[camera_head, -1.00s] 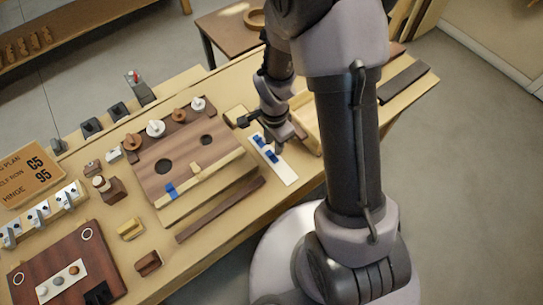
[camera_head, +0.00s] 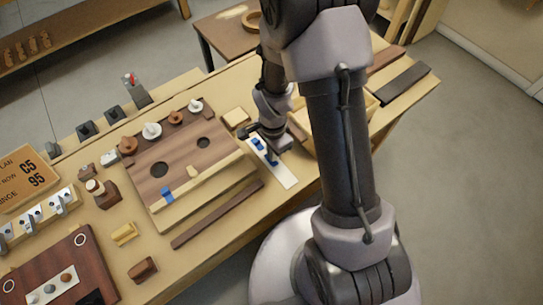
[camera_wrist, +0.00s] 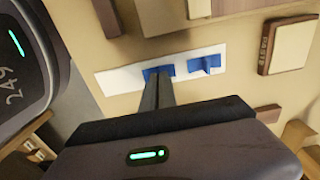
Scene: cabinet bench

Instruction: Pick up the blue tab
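A white strip (camera_head: 286,178) lies on the bench and bears two blue tabs. In the wrist view the strip (camera_wrist: 112,79) runs across the picture, with one blue tab (camera_wrist: 205,65) to the right, clear of my fingers. The other blue tab (camera_wrist: 152,72) is at my fingertips and partly hidden by them. My gripper (camera_wrist: 158,78) points down at it, its two fingers close together with the tab's upright part apparently between them. In the head view my gripper (camera_head: 272,153) is low over the strip. The tab still appears to rest on the strip.
Another blue tab (camera_head: 167,194) sits on the front edge of a wooden board (camera_head: 180,158) with holes and knobs. A dark wooden bar (camera_head: 217,214) lies in front of it. A labelled block (camera_wrist: 288,45) and a pale tray (camera_head: 318,134) are close to the strip.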

